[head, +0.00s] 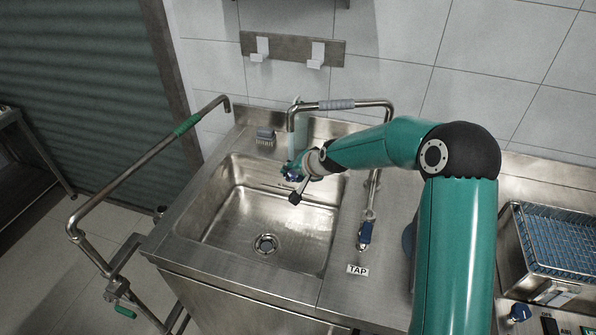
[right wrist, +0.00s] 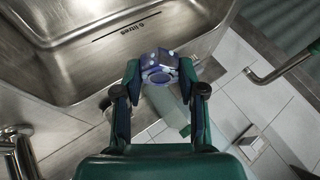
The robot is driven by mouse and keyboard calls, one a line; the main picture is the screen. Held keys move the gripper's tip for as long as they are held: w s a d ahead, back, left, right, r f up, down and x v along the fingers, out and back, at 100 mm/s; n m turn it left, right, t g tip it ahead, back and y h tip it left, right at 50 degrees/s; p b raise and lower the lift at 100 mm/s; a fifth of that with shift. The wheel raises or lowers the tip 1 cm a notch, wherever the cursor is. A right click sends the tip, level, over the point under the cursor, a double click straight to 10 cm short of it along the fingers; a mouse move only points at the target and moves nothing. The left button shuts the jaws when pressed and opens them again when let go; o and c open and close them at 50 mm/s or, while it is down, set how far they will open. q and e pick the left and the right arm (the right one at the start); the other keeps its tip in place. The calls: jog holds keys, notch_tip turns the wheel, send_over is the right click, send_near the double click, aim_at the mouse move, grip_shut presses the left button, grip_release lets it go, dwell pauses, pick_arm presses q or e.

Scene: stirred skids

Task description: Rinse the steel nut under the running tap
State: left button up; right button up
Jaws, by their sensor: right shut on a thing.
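My right gripper (head: 292,174) is over the back part of the steel sink (head: 215,205), close below the tap's spout (head: 291,122). In the right wrist view my right gripper (right wrist: 160,78) is shut on the steel nut (right wrist: 158,68), a hexagonal piece with a blue tint held between the two fingertips. In the head view the nut is too small to make out among the fingers. The tap's blue lever (head: 365,232) stands behind the TAP label. I cannot clearly tell a water stream from the pale shape behind the spout. My left gripper is out of view.
A jointed pipe with a green sleeve (head: 187,124) stands left of the sink. A basket with blue mesh (head: 560,245) is at the right. The sink floor around the drain (head: 265,243) is clear.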

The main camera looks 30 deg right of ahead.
jog(key=shift+s+d+b, duration=0.15)
jog(key=shift+d+b, duration=0.15)
jog(key=shift+b, duration=0.25)
dwell(0.4)
jog(key=shift+a+r+p, duration=0.15)
jog(key=shift+a+p, duration=0.2)
jog(key=shift+p, duration=0.25)
jog(key=shift+a+p, duration=0.25)
jog(key=shift+p, duration=0.05)
jog(key=shift+d+b, duration=0.6)
jog(key=shift+b, duration=0.35)
jog(key=shift+s, duration=0.1)
